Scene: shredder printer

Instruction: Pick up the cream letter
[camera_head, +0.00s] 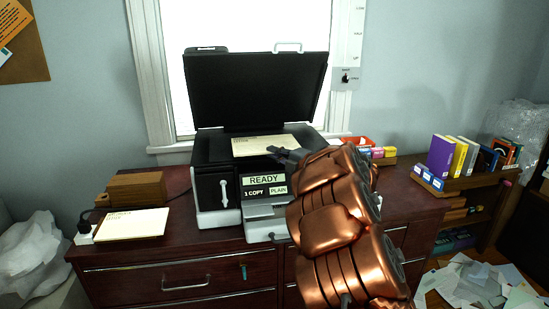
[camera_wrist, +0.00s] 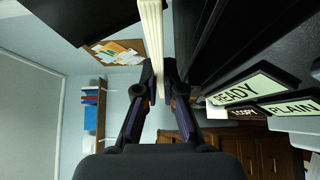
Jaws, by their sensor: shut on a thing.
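A cream letter (camera_head: 262,145) is at the top of the printer (camera_head: 213,185), over its open scanner bed. My gripper (camera_head: 278,152) is at the letter's right front edge. In the wrist view the letter (camera_wrist: 152,28) appears edge-on, as a thin cream slab between the fingertips of my gripper (camera_wrist: 158,75), which is shut on it. I cannot tell whether the letter still touches the printer. A second cream letter (camera_head: 130,225) lies flat on the desk at the left.
The printer lid (camera_head: 255,88) stands open behind the letter. A wooden box (camera_head: 136,188) is on the desk (camera_head: 170,256) at the left. Books (camera_head: 455,156) stand in a holder at the right. Papers (camera_head: 478,283) litter the floor at the lower right.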

